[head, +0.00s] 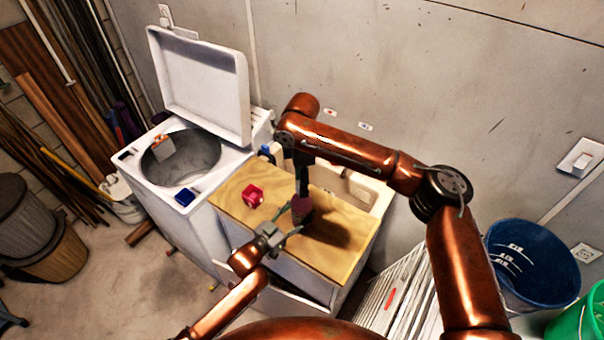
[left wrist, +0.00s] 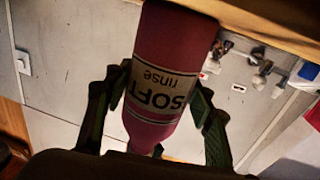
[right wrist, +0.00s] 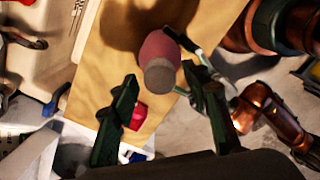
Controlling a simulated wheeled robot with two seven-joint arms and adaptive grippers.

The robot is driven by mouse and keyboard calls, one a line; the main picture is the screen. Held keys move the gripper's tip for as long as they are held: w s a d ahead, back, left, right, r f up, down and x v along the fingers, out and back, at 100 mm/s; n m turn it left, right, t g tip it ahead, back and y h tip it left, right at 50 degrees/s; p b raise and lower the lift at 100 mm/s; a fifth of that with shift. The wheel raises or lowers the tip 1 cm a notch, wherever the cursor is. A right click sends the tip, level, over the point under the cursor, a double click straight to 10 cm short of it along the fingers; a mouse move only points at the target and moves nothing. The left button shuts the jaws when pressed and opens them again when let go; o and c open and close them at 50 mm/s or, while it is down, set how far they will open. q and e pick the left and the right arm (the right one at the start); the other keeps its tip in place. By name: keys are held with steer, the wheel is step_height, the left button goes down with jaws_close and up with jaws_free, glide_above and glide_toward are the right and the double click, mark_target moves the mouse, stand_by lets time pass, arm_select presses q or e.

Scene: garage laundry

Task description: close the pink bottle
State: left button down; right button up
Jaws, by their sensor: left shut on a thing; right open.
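The pink bottle (head: 305,207) with a "SOFT rinse" label is at the wooden top. In the left wrist view the bottle (left wrist: 155,65) is between both fingers, its label upside down in the picture. My left gripper (head: 288,224) is shut on it from the front. My right gripper (head: 303,176) is above the bottle, pointing down, open. In the right wrist view the bottle (right wrist: 160,48) shows a greyish round end (right wrist: 160,77) between the spread fingertips. I cannot tell if that end is a cap. A red object (head: 252,196) lies left of the bottle.
The wooden top (head: 345,235) has free room right of the bottle. At left stands a washer with its lid (head: 200,85) open, a blue item (head: 185,197) on its edge. A blue bucket (head: 530,265) and a green bucket (head: 580,322) stand at right.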

steer(key=shift+f, duration=0.4)
jaws_close()
stand_by(0.4)
steer(key=shift+o, duration=0.7)
jaws_free()
step_height(320, 180, up, 12)
